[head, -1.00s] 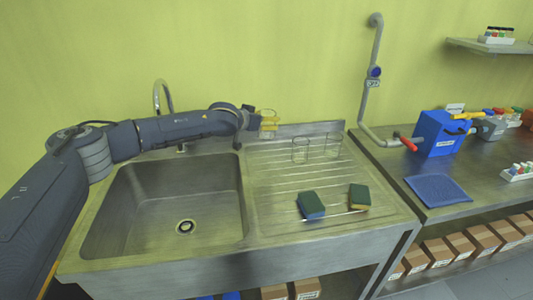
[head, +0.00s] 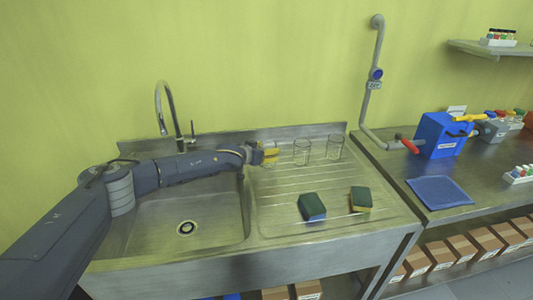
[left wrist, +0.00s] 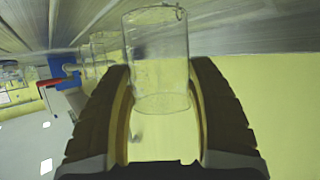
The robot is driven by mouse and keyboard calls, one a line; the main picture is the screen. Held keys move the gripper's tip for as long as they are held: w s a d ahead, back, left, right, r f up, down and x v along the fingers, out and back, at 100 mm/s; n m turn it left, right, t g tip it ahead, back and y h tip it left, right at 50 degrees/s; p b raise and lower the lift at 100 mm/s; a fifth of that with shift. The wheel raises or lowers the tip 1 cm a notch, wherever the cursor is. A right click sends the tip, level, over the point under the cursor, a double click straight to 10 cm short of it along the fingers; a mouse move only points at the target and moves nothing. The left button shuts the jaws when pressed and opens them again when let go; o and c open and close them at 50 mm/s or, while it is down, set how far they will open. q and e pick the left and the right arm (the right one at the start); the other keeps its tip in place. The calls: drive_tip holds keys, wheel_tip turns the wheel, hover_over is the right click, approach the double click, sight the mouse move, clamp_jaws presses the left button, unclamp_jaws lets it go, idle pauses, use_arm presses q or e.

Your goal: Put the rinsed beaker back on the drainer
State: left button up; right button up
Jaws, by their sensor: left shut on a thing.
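My left gripper (head: 271,156) is at the back left of the ribbed drainer (head: 279,205), low over its surface. Its yellow fingers are shut on a clear glass beaker, which they largely hide in the head view. The left wrist view shows the held beaker (left wrist: 157,45) between both fingers, with the drainer surface at the top of the picture. I cannot tell whether it touches the drainer. Two other clear beakers, a nearer one (head: 301,153) and a farther one (head: 334,147), stand on the drainer to the right. My right gripper is not in view.
The drainer's middle is clear.

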use_arm(q)
drive_tip(key=shift+f, duration=0.3)
drive_tip(key=shift+f, duration=0.15)
drive_tip(key=o, duration=1.5)
drive_tip(key=shift+o, duration=0.2)
drive_tip(key=v, duration=1.2)
